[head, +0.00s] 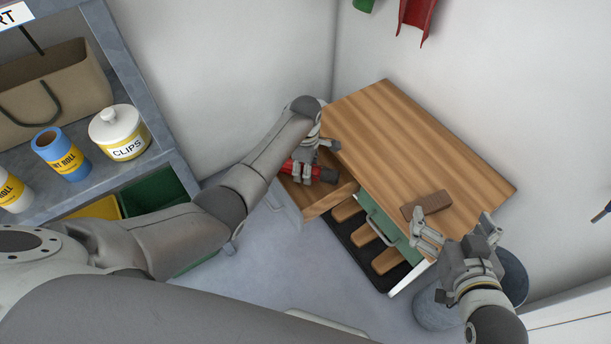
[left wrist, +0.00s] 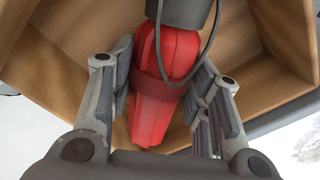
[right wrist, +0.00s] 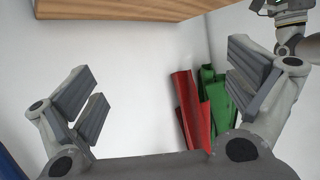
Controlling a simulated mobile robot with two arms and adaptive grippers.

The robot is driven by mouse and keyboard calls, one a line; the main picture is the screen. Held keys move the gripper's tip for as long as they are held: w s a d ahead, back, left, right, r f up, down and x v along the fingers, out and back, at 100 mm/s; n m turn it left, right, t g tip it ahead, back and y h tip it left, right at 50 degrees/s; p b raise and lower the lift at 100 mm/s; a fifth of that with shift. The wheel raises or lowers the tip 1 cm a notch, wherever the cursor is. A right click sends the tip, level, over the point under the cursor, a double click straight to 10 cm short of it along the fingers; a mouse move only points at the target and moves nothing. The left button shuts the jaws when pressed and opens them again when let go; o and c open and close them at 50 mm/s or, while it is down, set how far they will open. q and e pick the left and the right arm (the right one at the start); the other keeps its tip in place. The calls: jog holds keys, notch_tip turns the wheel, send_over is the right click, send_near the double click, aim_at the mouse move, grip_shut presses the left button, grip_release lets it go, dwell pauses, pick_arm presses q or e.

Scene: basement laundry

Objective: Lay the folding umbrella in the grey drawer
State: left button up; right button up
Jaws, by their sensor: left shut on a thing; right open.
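The folding umbrella (head: 298,167) is red with a dark handle. My left gripper (head: 311,172) is shut on it at the open grey drawer (head: 286,207), at the left end of the cabinet. In the left wrist view the red umbrella (left wrist: 165,85) lies between the two fingers, with a dark strap loop at its handle end. The drawer's bare wooden inside (left wrist: 65,58) shows around and behind it. Whether the umbrella touches the drawer floor cannot be told. My right gripper (head: 454,224) is open and empty by the cabinet's right front corner.
A brown block (head: 427,205) lies on the wooden cabinet top (head: 410,140). A green drawer front (head: 383,218) and a dark surface with several wooden pieces (head: 367,235) are beside the grey drawer. A shelf with rolls and a clips jar (head: 118,132) stands left. A grey bin is under my right gripper.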

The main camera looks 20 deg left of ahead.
pick_arm(q)
notch_tip(320, 180, down, 3)
jog(key=shift+f+b, duration=0.2)
jog(key=shift+b, duration=0.6)
pick_arm(e)
notch_tip(320, 180, up, 8)
jog(key=w+a+t+y, duration=0.1)
jog(key=w+t, duration=0.1)
jog(key=t, duration=0.2)
jog(key=shift+w+a+f+t, duration=0.25)
jog(key=shift+a+t, duration=0.05)
jog(key=shift+a, duration=0.1)
pick_arm(q)
jog(key=shift+f, duration=0.15)
jog(key=o, duration=1.3)
pick_arm(e)
jog(key=shift+r, duration=0.2)
